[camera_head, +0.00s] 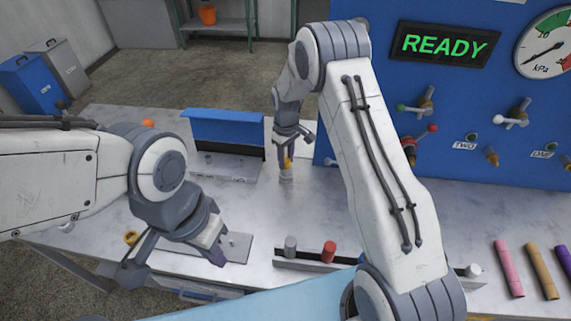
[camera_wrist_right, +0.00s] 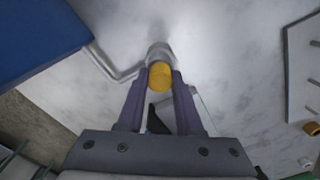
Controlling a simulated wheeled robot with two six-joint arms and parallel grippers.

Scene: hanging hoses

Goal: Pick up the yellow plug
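The yellow plug (camera_head: 287,163) stands upright at the far part of the worktop, beside the blue panel, with a grey lower part beneath its yellow top. In the right wrist view, its yellow top (camera_wrist_right: 160,76) lies between the two fingertips. My right gripper (camera_wrist_right: 161,86) reaches down over it, with a finger close against each side. Its fingers (camera_head: 289,151) are small and partly hidden in the head view, but appear shut on the plug. My left gripper (camera_head: 172,262) is open and empty above the near left of the worktop.
A blue panel (camera_head: 465,75) with a READY display (camera_head: 443,44) and valves rises at the right. A rack with a red plug (camera_head: 329,252) lies nearer. Coloured cylinders (camera_head: 541,271) lie at the right.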

